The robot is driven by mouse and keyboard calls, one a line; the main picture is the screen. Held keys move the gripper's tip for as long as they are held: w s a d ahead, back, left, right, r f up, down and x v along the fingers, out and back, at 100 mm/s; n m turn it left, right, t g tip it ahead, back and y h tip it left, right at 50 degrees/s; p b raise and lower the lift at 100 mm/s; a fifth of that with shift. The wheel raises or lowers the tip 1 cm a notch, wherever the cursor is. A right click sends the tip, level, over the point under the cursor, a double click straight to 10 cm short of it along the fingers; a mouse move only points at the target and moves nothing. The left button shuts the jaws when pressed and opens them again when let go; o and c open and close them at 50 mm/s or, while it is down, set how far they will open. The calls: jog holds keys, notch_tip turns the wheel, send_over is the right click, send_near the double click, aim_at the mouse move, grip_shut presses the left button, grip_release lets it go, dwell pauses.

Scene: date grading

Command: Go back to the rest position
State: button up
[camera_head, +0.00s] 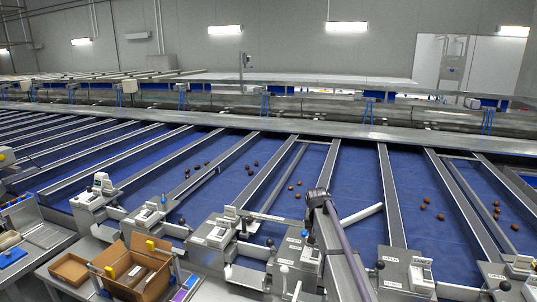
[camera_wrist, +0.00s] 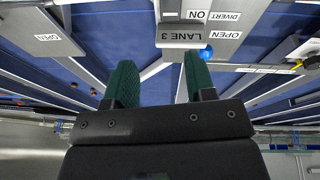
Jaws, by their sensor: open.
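My gripper (camera_wrist: 157,62) shows in the wrist view with two green-faced fingers spread apart and nothing between them. Past the fingertips is a grey lane control box with a "LANE 3" label (camera_wrist: 183,37) and an "ON" label. The gripper looks apart from the box, though the exact gap is hard to tell. In the head view my arm (camera_head: 336,240) rises from the lower edge at right of centre; the fingers cannot be made out there.
Blue sloping lanes (camera_head: 349,163) with scattered brown dates (camera_head: 424,202) lie ahead, split by metal rails. Control boxes (camera_head: 406,268) line the near edge. An open cardboard box (camera_head: 131,270) stands lower left. A blue knob (camera_wrist: 206,52) is close to the right finger. Air above the lanes is clear.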

jog(key=s+a+f+n+g+b, duration=0.1)
jog(key=s+f+b, duration=0.3)
jog(key=s, duration=0.8)
jog(key=s+a+f+g+y+b, duration=0.1)
jog(key=s+f+b, duration=0.3)
jog(key=s, duration=0.9)
jog(key=s+a+f+n+y+b, duration=0.1)
jog(key=s+f+b, duration=0.3)
jog(key=s, duration=0.8)
jog(key=shift+s+a+f+n+g, duration=0.15)
jog(key=shift+a+f+n+g, duration=0.2)
jog(key=shift+a+f, duration=0.35)
